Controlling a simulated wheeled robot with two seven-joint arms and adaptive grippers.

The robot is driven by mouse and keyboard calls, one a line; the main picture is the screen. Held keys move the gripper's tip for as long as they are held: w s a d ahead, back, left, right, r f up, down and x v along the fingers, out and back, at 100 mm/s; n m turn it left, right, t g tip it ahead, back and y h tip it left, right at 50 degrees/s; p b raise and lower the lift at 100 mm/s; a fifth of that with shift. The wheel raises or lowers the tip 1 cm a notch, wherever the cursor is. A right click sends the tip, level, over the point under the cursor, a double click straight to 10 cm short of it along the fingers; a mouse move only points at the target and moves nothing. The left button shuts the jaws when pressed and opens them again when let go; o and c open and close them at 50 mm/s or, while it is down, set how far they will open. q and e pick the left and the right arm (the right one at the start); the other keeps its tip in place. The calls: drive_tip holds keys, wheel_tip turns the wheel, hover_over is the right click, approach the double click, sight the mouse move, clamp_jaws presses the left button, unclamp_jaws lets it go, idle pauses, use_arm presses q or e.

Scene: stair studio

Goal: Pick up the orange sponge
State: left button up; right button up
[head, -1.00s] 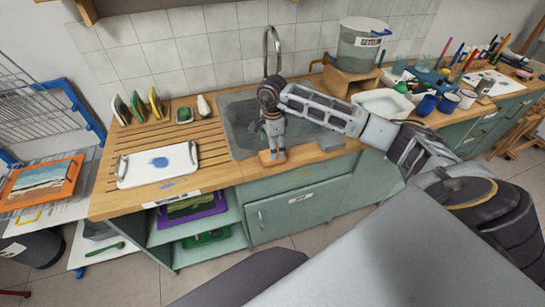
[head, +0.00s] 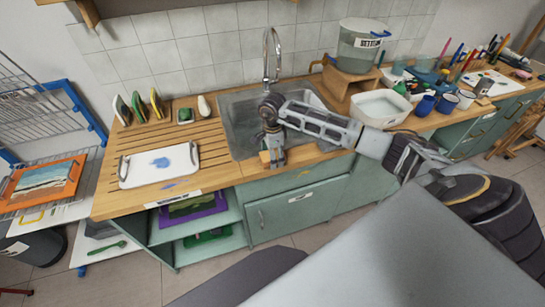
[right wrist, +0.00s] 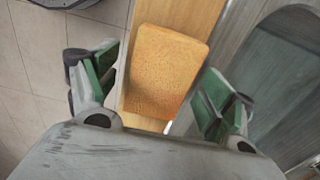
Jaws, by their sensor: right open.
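The orange sponge (head: 265,157) lies on the wooden counter's front strip, just in front of the sink, partly hidden by my right gripper (head: 274,162) in the head view. In the right wrist view the sponge (right wrist: 166,68) is a rough orange block with rounded corners. It sits between the two green-padded fingers of my right gripper (right wrist: 160,82), which is open, one finger on either side. A gap shows between the sponge and the left finger; the right finger is close to its edge, and I cannot tell whether it touches. My left gripper is not in view.
The metal sink (head: 238,132) with a tall faucet (head: 271,55) lies behind the sponge. A white tray (head: 135,172) with a blue stain is on the left of the counter. A white basin (head: 380,106) stands right of the sink. The counter drops off in front.

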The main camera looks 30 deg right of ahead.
idle(0.4)
drive_tip(key=c, duration=0.8)
drive_tip(key=shift+r, duration=0.1)
drive_tip(key=shift+r+b, duration=0.9)
drive_tip(key=shift+r, duration=4)
